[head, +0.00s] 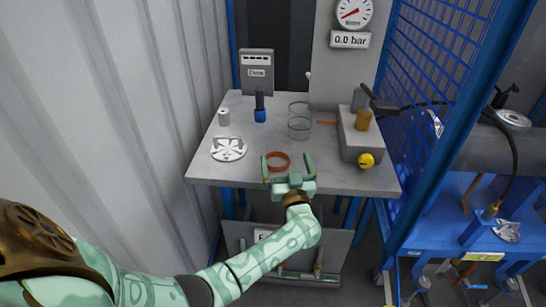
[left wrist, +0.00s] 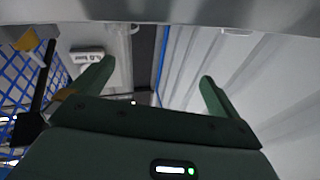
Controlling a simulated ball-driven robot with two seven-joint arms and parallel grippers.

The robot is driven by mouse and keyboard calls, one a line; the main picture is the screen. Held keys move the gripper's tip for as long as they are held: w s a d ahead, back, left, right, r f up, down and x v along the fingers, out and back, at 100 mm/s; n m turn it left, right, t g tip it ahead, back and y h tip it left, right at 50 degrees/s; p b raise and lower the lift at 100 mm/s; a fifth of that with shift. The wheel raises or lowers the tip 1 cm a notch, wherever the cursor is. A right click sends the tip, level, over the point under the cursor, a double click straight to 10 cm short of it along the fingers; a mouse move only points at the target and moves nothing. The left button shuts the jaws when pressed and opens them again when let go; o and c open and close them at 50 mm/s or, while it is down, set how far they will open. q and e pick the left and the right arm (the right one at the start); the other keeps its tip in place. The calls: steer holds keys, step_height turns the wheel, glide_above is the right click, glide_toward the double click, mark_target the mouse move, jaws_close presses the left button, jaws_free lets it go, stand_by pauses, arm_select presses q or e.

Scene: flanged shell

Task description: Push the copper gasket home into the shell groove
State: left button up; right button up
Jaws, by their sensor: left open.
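The copper gasket (head: 278,161) is an orange-brown ring near the front edge of the grey table. My left gripper (head: 287,160) comes in over that edge with its two green fingers apart. In the head view the ring appears between the fingers, closer to the left one. I cannot tell whether either finger touches it. In the left wrist view the fingers (left wrist: 157,75) are spread and no ring shows between them. A grey cylindrical body (head: 470,145) at the right looks like the shell; its groove cannot be made out. My right gripper is not in view.
The table (head: 205,172) also holds a white slotted disc (head: 228,148), a white cylinder (head: 223,117), a blue-based black tool (head: 260,108), a clear glass (head: 299,120) and a grey block (head: 355,140) with a yellow knob. A blue mesh panel (head: 430,55) stands between table and cylindrical body.

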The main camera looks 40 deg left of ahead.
mark_target(283, 166)
arm_select(q)
steer(key=f+n+g+b, duration=0.1)
steer(key=g+b, duration=0.1)
steer(key=w+a+f+n+g+b, duration=0.1)
steer(key=f+n+g+b, duration=0.1)
steer(key=w+f+n+g+b, duration=0.1)
steer(key=f+g+b, duration=0.1)
steer(key=g, duration=0.1)
steer(key=shift+w+a+n, duration=0.2)
steer(key=shift+a+n, duration=0.05)
steer(key=shift+n, duration=0.05)
steer(key=a+b, duration=0.1)
steer(key=w+a+b, duration=0.1)
steer(key=shift+w+a+f+h, duration=0.15)
steer(key=shift+a+h, duration=0.2)
steer(key=shift+h, duration=0.05)
steer(key=shift+a+r, duration=0.1)
steer(key=shift+r, duration=0.15)
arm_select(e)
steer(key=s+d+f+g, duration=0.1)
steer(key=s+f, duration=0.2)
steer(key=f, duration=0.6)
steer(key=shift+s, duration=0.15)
arm_select(q)
steer(key=c, duration=1.2)
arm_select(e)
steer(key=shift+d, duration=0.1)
arm_select(q)
steer(key=shift+o, duration=0.2)
steer(key=shift+r, duration=0.1)
